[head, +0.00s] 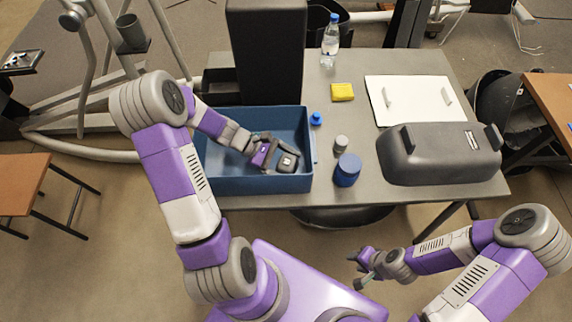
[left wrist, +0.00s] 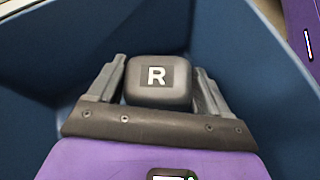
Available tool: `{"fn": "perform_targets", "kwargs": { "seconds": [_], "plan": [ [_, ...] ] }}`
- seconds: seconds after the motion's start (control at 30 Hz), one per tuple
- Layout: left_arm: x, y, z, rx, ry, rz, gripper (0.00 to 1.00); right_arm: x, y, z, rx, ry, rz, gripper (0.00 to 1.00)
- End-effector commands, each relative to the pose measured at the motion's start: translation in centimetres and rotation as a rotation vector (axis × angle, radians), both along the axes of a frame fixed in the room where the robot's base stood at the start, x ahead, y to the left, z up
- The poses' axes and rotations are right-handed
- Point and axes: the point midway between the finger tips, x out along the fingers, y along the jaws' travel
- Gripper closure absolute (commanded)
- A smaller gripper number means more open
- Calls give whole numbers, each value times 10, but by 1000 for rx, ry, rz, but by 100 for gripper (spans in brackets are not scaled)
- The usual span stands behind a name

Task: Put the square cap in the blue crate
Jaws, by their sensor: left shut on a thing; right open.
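The square cap (left wrist: 158,82) is dark grey with a white letter R on its top. My left gripper (head: 287,158) is shut on it, with one finger on each side of the cap. In the left wrist view the fingers of my left gripper (left wrist: 158,85) flank the cap, and blue walls surround it. The blue crate (head: 308,184) stands at the left of the table, and the cap (head: 287,163) is within its opening in the head view. Whether the cap touches the crate floor I cannot tell. My right gripper (head: 361,270) is open and empty, in front of the table.
A dark blue jar (head: 347,170), a small grey cylinder (head: 341,144) and a blue-capped item (head: 316,119) stand right of the crate. A yellow sponge (head: 342,92), a bottle (head: 330,42), a white panel (head: 408,100) and a large grey cover (head: 435,155) are further off.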

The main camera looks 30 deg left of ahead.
Motion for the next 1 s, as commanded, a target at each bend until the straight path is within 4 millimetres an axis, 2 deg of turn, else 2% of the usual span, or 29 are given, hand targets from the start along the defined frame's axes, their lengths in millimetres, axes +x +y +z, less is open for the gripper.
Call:
{"fn": "perform_targets", "kwargs": {
  "seconds": [0.2,0.7,0.73,0.8,1.0],
  "plan": [
    [0,0,1,0,-2,0,100,0,0,1,0,0,0,57],
    [0,0,-11,1,-2,0,100,0,0,-7,0,0,0,57],
    [0,0,-11,1,-2,0,19,0,0,-7,0,0,0,57],
    [0,0,-11,1,-2,0,9,0,0,-7,0,0,0,57],
    [0,0,-10,0,-2,0,9,0,0,-7,0,0,0,57]
  ]
}}
